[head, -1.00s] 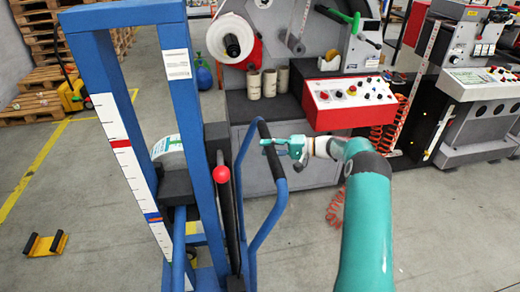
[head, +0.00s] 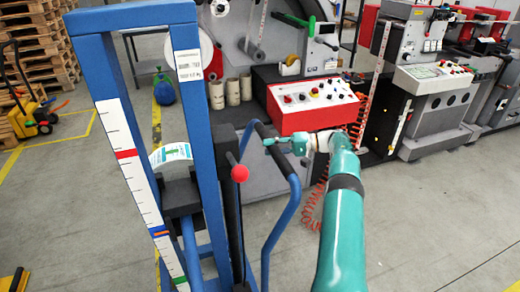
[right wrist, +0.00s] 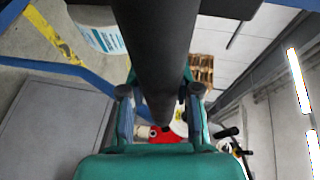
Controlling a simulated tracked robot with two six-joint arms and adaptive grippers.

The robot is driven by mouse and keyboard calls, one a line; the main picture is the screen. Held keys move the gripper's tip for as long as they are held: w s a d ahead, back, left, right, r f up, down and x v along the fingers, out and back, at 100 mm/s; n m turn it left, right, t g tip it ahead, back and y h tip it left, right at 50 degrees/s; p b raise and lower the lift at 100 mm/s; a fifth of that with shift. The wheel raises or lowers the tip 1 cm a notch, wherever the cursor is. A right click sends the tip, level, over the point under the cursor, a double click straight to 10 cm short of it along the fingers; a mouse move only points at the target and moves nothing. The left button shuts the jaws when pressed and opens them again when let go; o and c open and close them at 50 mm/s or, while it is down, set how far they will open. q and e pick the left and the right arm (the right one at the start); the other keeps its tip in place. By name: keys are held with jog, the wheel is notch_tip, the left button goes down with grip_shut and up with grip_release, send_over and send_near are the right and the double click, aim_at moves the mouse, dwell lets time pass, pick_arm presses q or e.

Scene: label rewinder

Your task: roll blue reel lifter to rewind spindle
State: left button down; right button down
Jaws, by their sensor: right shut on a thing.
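The blue reel lifter (head: 92,120) stands upright at the left of the head view, with a scale strip on its mast and a red knob on a lever. A white reel with a green label (head: 171,154) rests on its carriage. My right gripper (head: 272,144) is shut on the black grip of the lifter's blue handle; the grip (right wrist: 158,50) also runs between the fingers in the right wrist view. The rewinder (head: 290,55) stands behind, with a white disc (head: 205,52) partly hidden by the lifter's post. I cannot clearly make out the rewind spindle. My left gripper is out of view.
A red control panel (head: 318,104) projects from the rewinder, with several cardboard cores (head: 232,92) beside it. A yellow block (head: 14,281) lies at lower left. Floor at lower right (head: 430,220) is clear.

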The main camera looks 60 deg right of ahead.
jog(key=shift+a+f, duration=0.15)
jog(key=shift+f, duration=0.15)
jog(key=c, duration=1)
grip_release()
jog(key=shift+o, duration=1)
jog(key=shift+r, duration=0.1)
jog(key=shift+r, duration=0.15)
